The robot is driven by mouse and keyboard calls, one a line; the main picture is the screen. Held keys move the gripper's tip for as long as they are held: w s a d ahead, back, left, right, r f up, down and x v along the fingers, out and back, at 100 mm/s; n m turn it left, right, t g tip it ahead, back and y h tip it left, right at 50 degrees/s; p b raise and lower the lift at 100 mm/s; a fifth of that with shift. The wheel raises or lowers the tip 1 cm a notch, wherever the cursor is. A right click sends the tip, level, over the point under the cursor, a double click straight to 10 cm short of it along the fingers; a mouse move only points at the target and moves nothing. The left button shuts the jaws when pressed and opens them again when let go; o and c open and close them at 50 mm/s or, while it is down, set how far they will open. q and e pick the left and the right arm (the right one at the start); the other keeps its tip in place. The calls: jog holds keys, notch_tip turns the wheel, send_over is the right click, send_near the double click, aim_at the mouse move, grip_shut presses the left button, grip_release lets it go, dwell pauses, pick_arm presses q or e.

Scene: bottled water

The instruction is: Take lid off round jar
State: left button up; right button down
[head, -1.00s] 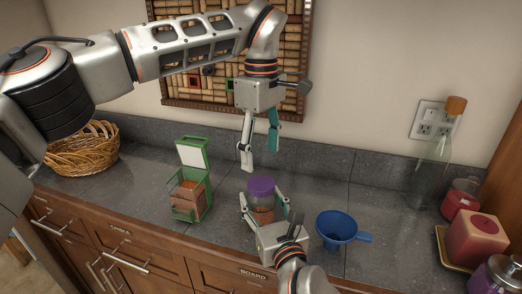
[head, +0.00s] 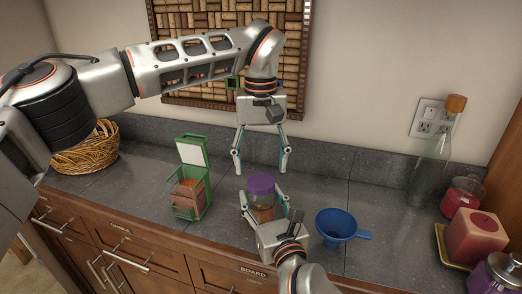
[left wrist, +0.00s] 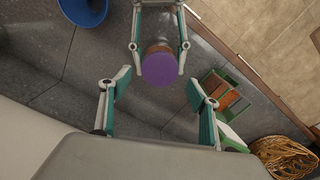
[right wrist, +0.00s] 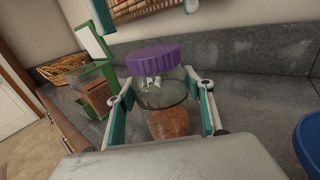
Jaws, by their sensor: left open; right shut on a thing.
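The round jar (right wrist: 163,108) is clear, with brown contents and a purple lid (right wrist: 153,59). The lid is on top of the jar, and the jar is upright on the counter. In the head view the purple lid (head: 262,184) shows above my right gripper (head: 263,208), which is shut on the jar's sides. My left gripper (head: 260,168) is open and empty, pointing down above the lid and apart from it. In the left wrist view the lid (left wrist: 159,69) lies beyond and between the open fingers.
A green-framed box (head: 188,190) with an open lid and brown contents stands left of the jar. A blue funnel (head: 338,226) is to the right. A wicker basket (head: 88,150) is at the far left. A glass bottle (head: 433,155) and red candles (head: 476,237) are at the right.

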aim_at(261, 180)
pick_arm(q)
jog(key=shift+f, duration=2.15)
jog(key=c, duration=1.2)
